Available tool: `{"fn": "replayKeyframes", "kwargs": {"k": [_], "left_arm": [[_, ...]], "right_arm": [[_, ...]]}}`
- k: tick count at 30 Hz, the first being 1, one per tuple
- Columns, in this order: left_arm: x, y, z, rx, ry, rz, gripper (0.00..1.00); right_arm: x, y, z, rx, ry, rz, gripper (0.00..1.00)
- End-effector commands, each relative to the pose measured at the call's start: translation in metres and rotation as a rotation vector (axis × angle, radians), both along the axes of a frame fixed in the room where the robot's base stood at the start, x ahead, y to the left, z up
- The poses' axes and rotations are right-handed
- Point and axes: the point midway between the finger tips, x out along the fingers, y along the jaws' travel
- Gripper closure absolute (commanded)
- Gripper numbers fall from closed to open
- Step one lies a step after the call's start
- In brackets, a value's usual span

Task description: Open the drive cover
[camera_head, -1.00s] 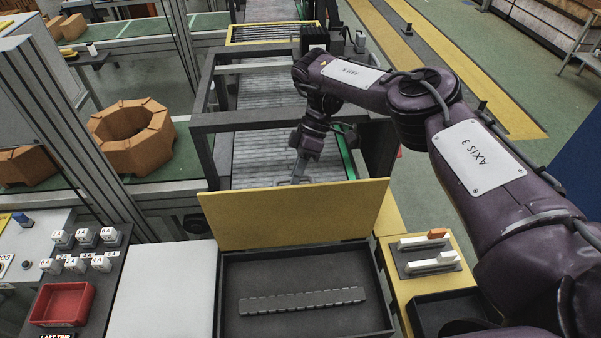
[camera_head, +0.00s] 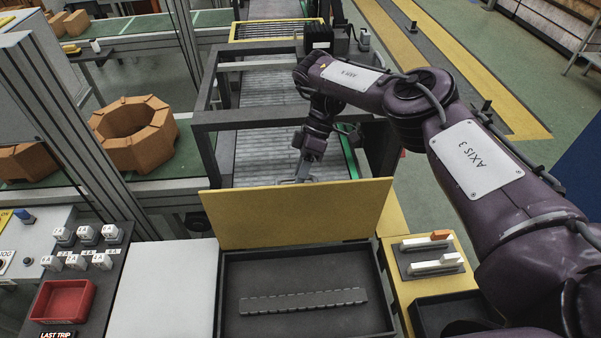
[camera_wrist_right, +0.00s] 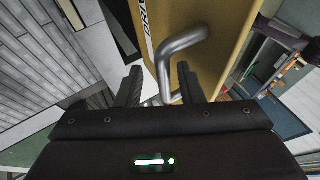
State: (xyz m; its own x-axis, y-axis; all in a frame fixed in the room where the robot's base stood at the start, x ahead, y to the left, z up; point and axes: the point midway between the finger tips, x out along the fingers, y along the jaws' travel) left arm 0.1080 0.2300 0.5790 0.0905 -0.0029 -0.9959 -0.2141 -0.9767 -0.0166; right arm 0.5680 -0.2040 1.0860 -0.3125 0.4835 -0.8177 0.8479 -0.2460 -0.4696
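The drive cover is a yellow panel (camera_head: 290,216) that stands raised at the back edge of a shallow dark box (camera_head: 232,275). The box is open to view, with a grey toothed strip (camera_head: 303,301) lying in it. The cover's yellow face also shows in the right wrist view (camera_wrist_right: 225,60), with a bent grey metal handle (camera_wrist_right: 182,44) on it. My right gripper (camera_wrist_right: 158,82) has its two fingers apart, and the handle shows between and beyond them. I cannot tell whether they touch it. In the head view the right gripper (camera_head: 297,172) is behind the cover, partly hidden. My left gripper is not in view.
A dark frame (camera_head: 290,119) surrounds the roller conveyor (camera_head: 262,150) behind the cover. A yellow panel with white levers (camera_head: 432,255) is right of the box. White button blocks (camera_head: 87,233) and a red tray (camera_head: 62,300) are at the left. An orange brick ring (camera_head: 145,150) stands behind glass.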

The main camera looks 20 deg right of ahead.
Motion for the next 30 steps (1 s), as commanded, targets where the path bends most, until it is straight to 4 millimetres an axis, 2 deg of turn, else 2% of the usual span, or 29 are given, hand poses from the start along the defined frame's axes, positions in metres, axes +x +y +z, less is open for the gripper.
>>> {"fn": "replayKeyframes", "kwargs": {"k": [5, 10, 20, 21, 22, 30], "left_arm": [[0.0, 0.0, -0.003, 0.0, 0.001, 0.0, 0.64], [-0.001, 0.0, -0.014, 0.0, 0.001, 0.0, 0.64], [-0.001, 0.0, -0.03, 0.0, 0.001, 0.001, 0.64], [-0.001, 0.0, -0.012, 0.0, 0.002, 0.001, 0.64], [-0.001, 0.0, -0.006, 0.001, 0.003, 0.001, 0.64], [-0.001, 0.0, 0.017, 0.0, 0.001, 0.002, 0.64]], "right_arm": [[0.002, -0.001, 0.002, -0.001, -0.002, 0.0, 0.66], [0.006, -0.007, 0.01, -0.002, -0.003, 0.003, 0.66], [0.018, -0.027, 0.043, -0.004, -0.002, 0.0, 0.66], [0.019, -0.029, 0.054, -0.001, 0.0, 0.0, 0.66], [0.02, -0.031, 0.057, 0.0, 0.001, 0.002, 0.66], [0.024, -0.038, 0.064, 0.0, 0.002, 0.0, 0.66]]}}
